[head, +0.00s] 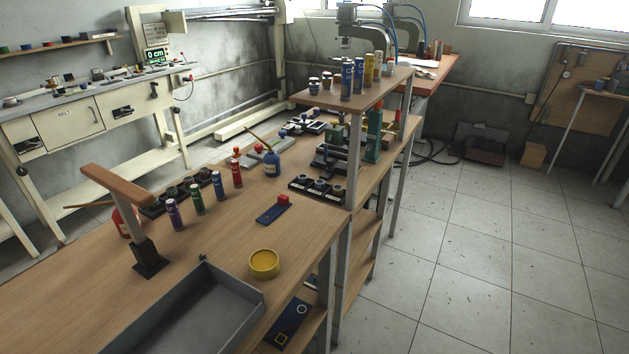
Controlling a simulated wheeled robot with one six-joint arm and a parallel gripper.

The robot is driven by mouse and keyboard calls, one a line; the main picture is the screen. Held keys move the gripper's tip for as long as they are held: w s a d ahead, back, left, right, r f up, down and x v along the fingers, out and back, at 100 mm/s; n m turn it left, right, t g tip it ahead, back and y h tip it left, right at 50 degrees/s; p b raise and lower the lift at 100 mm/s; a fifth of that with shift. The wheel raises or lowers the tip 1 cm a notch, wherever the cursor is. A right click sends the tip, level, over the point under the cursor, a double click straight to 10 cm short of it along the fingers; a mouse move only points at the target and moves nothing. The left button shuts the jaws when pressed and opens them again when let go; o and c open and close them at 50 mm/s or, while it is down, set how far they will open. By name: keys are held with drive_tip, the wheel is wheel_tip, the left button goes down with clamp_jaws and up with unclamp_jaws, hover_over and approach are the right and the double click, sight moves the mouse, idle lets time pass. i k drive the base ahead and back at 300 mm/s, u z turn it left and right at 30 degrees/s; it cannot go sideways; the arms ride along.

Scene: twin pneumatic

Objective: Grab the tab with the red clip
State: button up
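A small red clip (283,199) sits on the tab's far right end. Nothing covers the tab from this view. My gripper does not show in the head view.
A yellow round dish (264,263) and a grey metal tray (203,309) stand nearer than the tab. Several coloured tubes, a blue bottle (272,163) and black holders (317,188) stand beyond. A T-shaped stand (147,252) rises at left. Tiled floor (480,260) is clear at right.

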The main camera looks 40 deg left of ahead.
sight(283, 203)
drive_tip(key=i, duration=2.55)
drive_tip(key=u, duration=3.75)
